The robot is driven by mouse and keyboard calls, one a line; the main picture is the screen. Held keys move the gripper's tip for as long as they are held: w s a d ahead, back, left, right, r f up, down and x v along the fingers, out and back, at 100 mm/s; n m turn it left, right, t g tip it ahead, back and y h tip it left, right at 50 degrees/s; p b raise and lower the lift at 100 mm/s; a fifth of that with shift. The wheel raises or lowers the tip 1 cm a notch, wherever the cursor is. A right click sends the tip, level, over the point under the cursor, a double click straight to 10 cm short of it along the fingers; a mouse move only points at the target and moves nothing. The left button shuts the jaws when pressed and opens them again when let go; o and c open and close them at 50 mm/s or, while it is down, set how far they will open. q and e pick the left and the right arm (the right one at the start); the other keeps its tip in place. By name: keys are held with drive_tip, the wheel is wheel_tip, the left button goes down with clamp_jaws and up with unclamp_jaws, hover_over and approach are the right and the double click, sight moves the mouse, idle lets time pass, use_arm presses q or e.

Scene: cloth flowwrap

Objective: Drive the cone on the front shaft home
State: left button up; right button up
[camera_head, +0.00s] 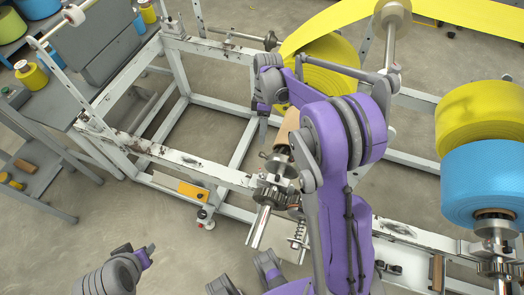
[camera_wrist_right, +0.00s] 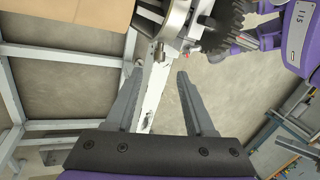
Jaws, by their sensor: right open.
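The front shaft (camera_head: 257,228) is a bright metal bar. A dark toothed gear (camera_head: 268,193) and a metal cone collar (camera_head: 277,162) are on it. The gear also shows in the wrist view (camera_wrist_right: 226,16), beside the metal collar (camera_wrist_right: 172,22). A tan cardboard core (camera_head: 286,127) lies just beyond the cone and shows at the wrist view's top left (camera_wrist_right: 75,12). My right gripper (camera_wrist_right: 160,73) is open and empty, its fingertips just short of the collar. In the head view it is partly hidden by its arm. My left arm (camera_head: 112,272) is at the lower left; its fingers are unclear.
A white frame (camera_head: 205,172) spans the middle. A yellow roll (camera_head: 325,75) stands behind my right arm; a blue roll (camera_head: 485,180) and another yellow roll (camera_head: 485,112) stand at right. A grey bench (camera_head: 60,100) is at left.

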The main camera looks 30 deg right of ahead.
sight(280, 162)
drive_tip(key=x, duration=0.8)
drive_tip(key=shift+a+f, duration=0.15)
drive_tip(key=shift+f, duration=0.1)
clamp_jaws()
idle(1.0)
